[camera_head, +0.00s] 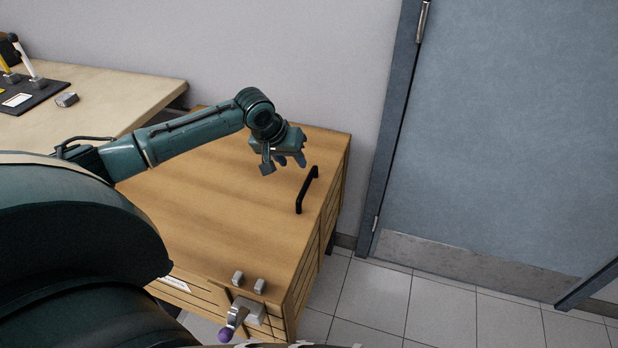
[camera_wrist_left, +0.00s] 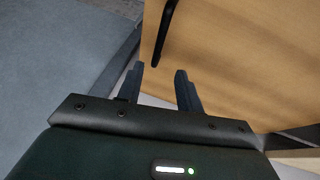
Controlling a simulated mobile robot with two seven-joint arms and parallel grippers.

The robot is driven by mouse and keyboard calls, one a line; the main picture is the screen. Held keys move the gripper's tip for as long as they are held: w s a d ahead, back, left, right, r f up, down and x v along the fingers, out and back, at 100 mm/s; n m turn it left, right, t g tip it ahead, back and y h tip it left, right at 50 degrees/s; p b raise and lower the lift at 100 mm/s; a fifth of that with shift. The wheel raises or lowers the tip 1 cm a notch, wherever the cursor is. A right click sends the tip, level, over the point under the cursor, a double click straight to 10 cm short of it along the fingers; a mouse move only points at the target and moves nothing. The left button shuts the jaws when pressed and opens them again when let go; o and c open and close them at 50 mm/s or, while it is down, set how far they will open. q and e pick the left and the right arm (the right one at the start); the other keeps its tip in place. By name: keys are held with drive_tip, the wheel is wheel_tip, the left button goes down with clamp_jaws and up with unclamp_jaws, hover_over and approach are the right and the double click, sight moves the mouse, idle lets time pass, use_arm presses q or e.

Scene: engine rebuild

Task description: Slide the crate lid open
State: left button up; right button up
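The crate is a wooden box with a flat, light-brown lid (camera_head: 200,200); the lid covers the top, with no visible gap. A black bar handle (camera_head: 307,190) stands on the lid near its right end; part of the handle (camera_wrist_left: 163,36) shows at the top of the left wrist view. My left gripper (camera_head: 290,162) is above the lid, just left of and behind the handle. In the left wrist view its two fingers (camera_wrist_left: 160,70) are apart and empty, with the handle beyond the tips. My right gripper is not in view.
A latch lever with a purple knob (camera_head: 226,335) and two small grey blocks (camera_head: 248,282) are at the crate's front edge. A workbench (camera_head: 90,95) stands at back left. A wall is behind, a blue door (camera_head: 500,130) at right, and clear tiled floor (camera_head: 385,295) between.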

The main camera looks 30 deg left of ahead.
sight(307, 181)
use_arm(q)
drive_tip(key=b+x, duration=0.1)
drive_tip(key=x, duration=0.9)
drive_tip(key=shift+w+d+f, duration=0.1)
drive_tip(key=shift+f, duration=0.2)
clamp_jaws()
